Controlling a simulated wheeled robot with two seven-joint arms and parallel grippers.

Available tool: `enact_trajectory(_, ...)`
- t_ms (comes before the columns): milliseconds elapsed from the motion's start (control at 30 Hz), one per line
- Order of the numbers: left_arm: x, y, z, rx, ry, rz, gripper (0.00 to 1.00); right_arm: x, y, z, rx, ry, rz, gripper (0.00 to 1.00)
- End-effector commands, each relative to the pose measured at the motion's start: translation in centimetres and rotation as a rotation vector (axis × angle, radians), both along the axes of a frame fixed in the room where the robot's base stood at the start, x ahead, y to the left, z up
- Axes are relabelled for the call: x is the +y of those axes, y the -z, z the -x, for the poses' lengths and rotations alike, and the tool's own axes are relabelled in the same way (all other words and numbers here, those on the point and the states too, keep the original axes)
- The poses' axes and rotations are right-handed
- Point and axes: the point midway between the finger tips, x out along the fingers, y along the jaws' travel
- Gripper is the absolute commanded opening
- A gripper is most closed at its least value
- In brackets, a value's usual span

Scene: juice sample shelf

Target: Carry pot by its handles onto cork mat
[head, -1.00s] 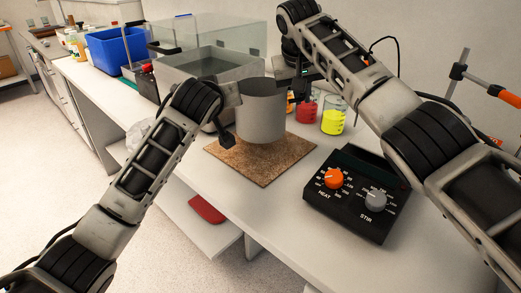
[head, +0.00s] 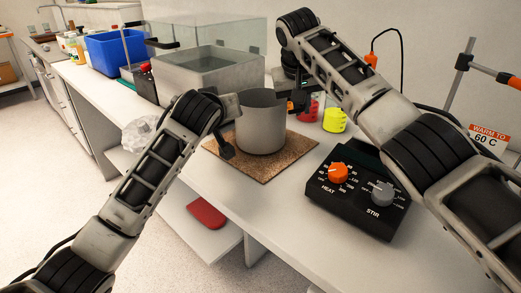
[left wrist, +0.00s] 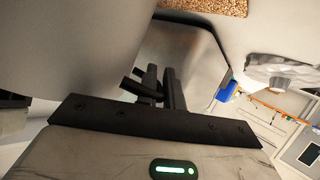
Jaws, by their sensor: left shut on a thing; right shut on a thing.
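The grey metal pot (head: 262,128) is upright over the middle of the cork mat (head: 234,165); its base looks on or just above the mat, and I cannot tell which. My left gripper (head: 231,128) is at the pot's left side, shut on a handle mostly hidden by the gripper. In the left wrist view, the left fingers (left wrist: 160,85) are closed beside the pot's wall (left wrist: 70,40), and the mat (left wrist: 208,5) shows at the top edge. My right gripper (head: 297,103) is at the pot's far right side, shut on the other handle, which is largely hidden.
A black hotplate (head: 358,195) with two knobs stands right of the mat. A grey water bath (head: 205,80) is behind the pot. Bare bench lies in front of the mat.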

Motion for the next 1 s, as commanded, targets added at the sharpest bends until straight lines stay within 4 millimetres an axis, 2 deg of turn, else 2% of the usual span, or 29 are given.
enact_trajectory(100,0.1,1.0,0.0,-0.005,-0.001,0.000,0.00,-0.1,1.0,-0.1,-0.004,0.001,0.001,0.00)
enact_trajectory(133,0.1,0.8,0.0,0.000,-0.002,-0.001,0.17,-0.1,0.7,0.0,-0.001,0.001,0.001,0.17)
enact_trajectory(200,0.1,0.7,0.0,0.000,-0.002,-0.001,0.31,-0.1,0.7,0.0,0.000,0.001,0.001,0.30)
enact_trajectory(467,0.0,0.6,0.0,0.000,-0.001,0.000,0.31,0.0,0.6,0.0,-0.001,0.000,0.000,0.30)
enact_trajectory(633,0.0,-0.3,0.0,0.000,0.000,0.000,0.31,0.0,-0.3,0.0,-0.001,-0.001,-0.001,0.30)
enact_trajectory(767,0.0,-1.9,0.0,0.000,0.000,0.000,0.31,0.0,-1.9,0.0,-0.001,-0.001,-0.001,0.30)
enact_trajectory(1000,0.0,-6.3,0.0,0.000,0.000,0.000,0.31,0.0,-6.3,0.0,-0.001,0.000,0.000,0.30)
